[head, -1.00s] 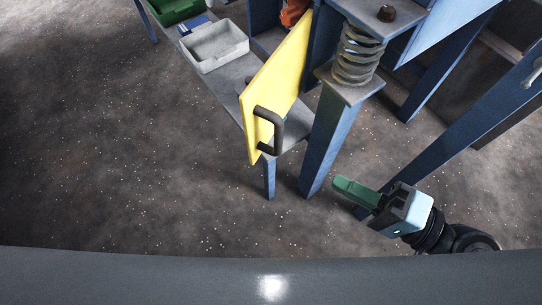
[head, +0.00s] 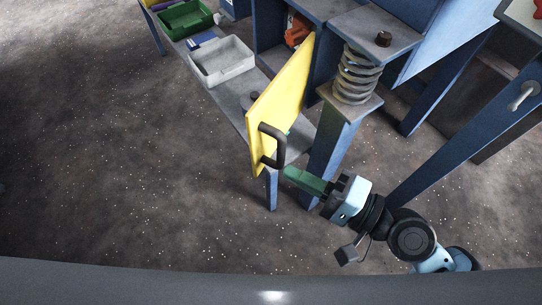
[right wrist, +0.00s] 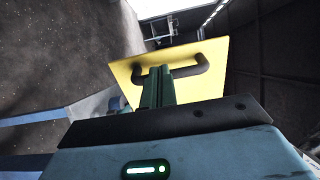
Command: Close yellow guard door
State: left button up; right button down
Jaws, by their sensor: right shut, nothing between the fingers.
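The yellow guard door (head: 284,97) stands open in the head view, swung out from the blue machine frame over the narrow grey shelf. Its dark bar handle (head: 279,147) is on the near end of the panel. My right gripper (head: 288,172) is shut and empty, with its green fingertips just below and right of the handle. In the right wrist view the shut fingers (right wrist: 158,88) point at the yellow door (right wrist: 210,58) and overlap the handle (right wrist: 195,66); whether they touch it I cannot tell. My left gripper is not in view.
A grey tray (head: 222,75) and a green bin (head: 184,20) stand on the shelf behind the door. A coil spring (head: 357,78) sits on a blue post (head: 327,150) right of the door. A slanted blue beam (head: 465,138) is farther right. The floor at left is clear.

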aim_at(255, 155)
jog(key=shift+p+x, duration=0.3)
jog(key=shift+x, duration=2.5)
